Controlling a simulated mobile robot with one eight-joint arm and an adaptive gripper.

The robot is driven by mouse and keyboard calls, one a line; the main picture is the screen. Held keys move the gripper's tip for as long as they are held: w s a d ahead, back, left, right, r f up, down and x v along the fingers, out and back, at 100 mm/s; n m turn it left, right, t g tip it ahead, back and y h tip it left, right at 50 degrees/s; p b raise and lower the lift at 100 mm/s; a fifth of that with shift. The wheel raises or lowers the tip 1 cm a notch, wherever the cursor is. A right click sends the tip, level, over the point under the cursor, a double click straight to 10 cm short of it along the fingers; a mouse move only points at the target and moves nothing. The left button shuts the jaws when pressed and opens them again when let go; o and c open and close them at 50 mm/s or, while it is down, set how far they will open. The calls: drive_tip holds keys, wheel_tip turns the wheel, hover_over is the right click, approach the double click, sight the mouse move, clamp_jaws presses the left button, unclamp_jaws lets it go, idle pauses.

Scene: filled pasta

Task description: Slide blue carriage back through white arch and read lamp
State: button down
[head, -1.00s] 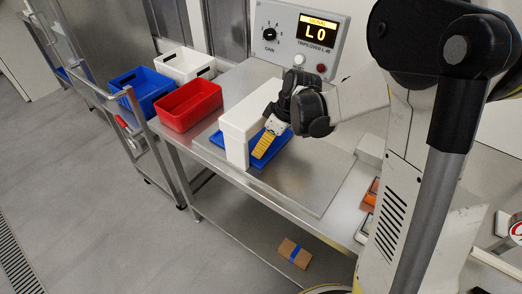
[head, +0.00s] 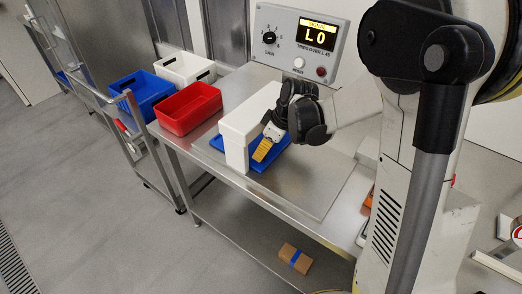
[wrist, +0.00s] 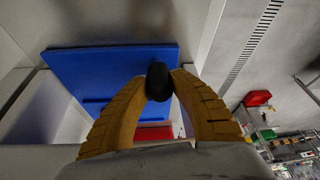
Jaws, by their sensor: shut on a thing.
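The blue carriage (head: 276,158) is a flat plate on the steel table, running under the white arch (head: 236,146). Part of it shows on each side of the arch. My gripper (head: 262,152) has yellow fingers and is at the near right side of the arch. In the wrist view my gripper (wrist: 158,84) is shut on a black knob (wrist: 158,76), with the blue carriage (wrist: 105,65) beyond it. The display (head: 318,34) on the grey box reads "L0" in yellow, under a lit yellow strip with small lettering.
A red bin (head: 188,108), a blue bin (head: 142,92) and a white bin (head: 184,68) stand left of the arch. The grey box (head: 285,45) at the back carries a dial and buttons. The table's front right is bare. A brown block with a blue band (head: 294,258) lies on the lower shelf.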

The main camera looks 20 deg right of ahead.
drive_tip(key=s+d, duration=0.4)
drive_tip(key=s, duration=0.2)
drive_tip(key=s+d, duration=0.5)
drive_tip(key=s, duration=0.1)
drive_tip(key=s+d, duration=0.4)
drive_tip(key=s, duration=0.2)
drive_tip(key=shift+s+d+f, duration=0.1)
drive_tip(key=shift+s+d, duration=0.15)
drive_tip(key=shift+s, duration=0.1)
drive_tip(key=c, duration=1.1)
unclamp_jaws()
drive_tip(key=v, duration=1.2)
